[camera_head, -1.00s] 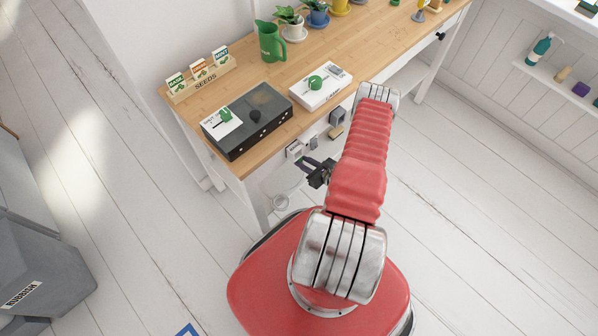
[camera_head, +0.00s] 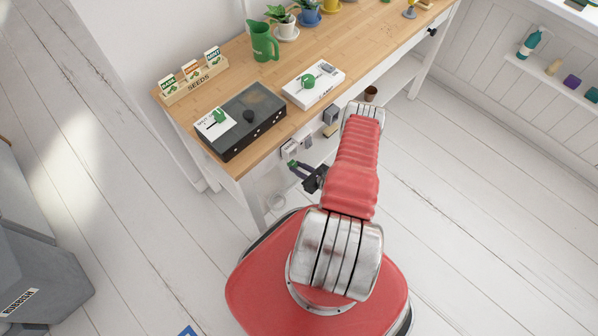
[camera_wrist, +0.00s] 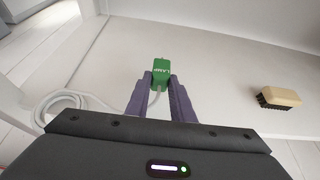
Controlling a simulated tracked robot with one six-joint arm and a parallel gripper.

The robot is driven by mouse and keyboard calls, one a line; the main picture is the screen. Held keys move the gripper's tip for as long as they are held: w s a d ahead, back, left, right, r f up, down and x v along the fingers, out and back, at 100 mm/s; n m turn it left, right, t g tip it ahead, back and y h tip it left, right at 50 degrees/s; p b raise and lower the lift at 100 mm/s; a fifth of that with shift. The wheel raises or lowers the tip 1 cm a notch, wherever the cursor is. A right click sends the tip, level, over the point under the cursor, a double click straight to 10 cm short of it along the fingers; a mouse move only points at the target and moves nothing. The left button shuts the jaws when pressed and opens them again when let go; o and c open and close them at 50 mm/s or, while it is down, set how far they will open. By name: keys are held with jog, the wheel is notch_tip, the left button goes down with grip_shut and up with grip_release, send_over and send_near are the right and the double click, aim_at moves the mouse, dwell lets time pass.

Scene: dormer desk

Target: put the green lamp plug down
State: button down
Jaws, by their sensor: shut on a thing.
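The green lamp plug (camera_wrist: 161,73), marked LAMP, is between the purple fingertips of my gripper (camera_wrist: 160,82) in the wrist view. The fingers are shut on its near end. A white cord (camera_wrist: 115,104) runs from it to a loose coil at the left. A pale board (camera_wrist: 215,75) lies beyond and below the plug; I cannot tell whether the plug touches it. In the head view my gripper (camera_head: 298,170) is below the desk's front edge, with a small green patch of the plug (camera_head: 292,163) at its tip.
A wooden brush (camera_wrist: 279,97) with dark bristles lies on the board to the right. White desk legs and a front edge stand close by. On the desk (camera_head: 215,95) are a dark box (camera_head: 265,103), a white box (camera_head: 327,88) and a green jug (camera_head: 264,42). Board between plug and brush is clear.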

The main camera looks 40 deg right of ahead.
jog(key=shift+f, duration=1.85)
jog(key=c, duration=1.5)
grip_release()
jog(key=shift+c, duration=0.2)
jog(key=v, duration=1.2)
